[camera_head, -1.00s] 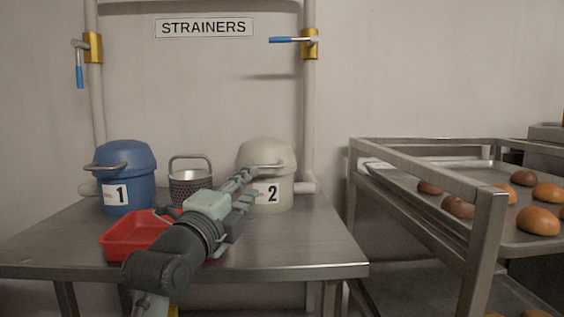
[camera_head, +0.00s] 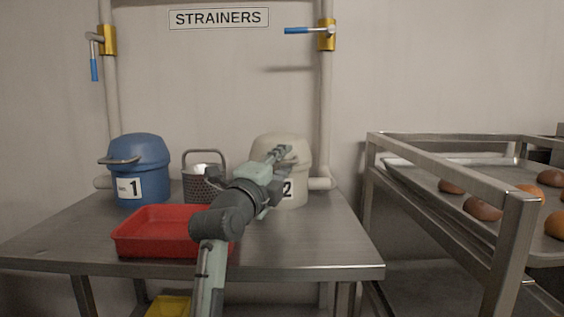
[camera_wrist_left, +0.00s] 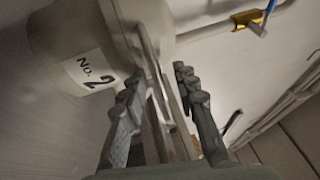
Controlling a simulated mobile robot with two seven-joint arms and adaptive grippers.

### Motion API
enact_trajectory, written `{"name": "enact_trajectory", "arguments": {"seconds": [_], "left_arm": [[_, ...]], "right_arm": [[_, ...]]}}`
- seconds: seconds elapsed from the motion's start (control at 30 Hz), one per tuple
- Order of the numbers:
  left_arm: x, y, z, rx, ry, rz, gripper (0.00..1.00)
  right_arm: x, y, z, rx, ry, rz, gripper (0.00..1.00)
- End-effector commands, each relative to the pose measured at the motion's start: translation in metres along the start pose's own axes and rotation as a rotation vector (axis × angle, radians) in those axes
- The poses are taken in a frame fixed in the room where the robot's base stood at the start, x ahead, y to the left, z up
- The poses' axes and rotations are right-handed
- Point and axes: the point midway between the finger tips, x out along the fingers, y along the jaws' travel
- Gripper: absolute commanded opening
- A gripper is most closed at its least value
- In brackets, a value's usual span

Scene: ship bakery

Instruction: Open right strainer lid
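The right strainer (camera_head: 294,192) is a cream pot marked 2, standing on the metal table. Its domed lid (camera_head: 279,139) sits down on it. My left gripper (camera_head: 283,153) is in front of the lid and hides much of its front. In the left wrist view, the grey metal lid handle (camera_wrist_left: 153,75) runs between the two fingers of my left gripper (camera_wrist_left: 158,78). The fingers are apart, one on each side of the handle, with gaps visible. The number label (camera_wrist_left: 89,71) lies left of the fingers there. My right gripper is not in view.
A blue strainer (camera_head: 139,151) marked 1 stands at the left, with a perforated metal basket (camera_head: 200,188) between the pots. A red tray (camera_head: 150,238) lies in front, partly behind my arm. A vertical pipe (camera_head: 325,110) rises behind the right pot. A metal bun rack (camera_head: 515,225) stands right.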

Motion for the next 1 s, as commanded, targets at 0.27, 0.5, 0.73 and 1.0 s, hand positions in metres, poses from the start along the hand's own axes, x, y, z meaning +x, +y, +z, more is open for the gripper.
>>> {"name": "enact_trajectory", "arguments": {"seconds": [0.27,0.5,0.73,1.0], "left_arm": [[-0.0003,0.0000,0.0000,0.000,0.000,0.000,0.13],[-0.0004,0.0001,0.0000,0.000,0.000,0.000,0.00],[-0.0004,0.0003,0.0000,0.000,0.000,0.001,0.00],[0.0082,-0.0070,0.0042,0.005,-0.001,0.001,0.00]], "right_arm": [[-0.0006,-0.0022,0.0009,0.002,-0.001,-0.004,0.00],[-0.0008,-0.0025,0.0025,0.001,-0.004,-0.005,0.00],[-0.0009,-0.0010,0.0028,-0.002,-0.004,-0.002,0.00],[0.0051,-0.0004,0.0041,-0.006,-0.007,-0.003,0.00]]}}
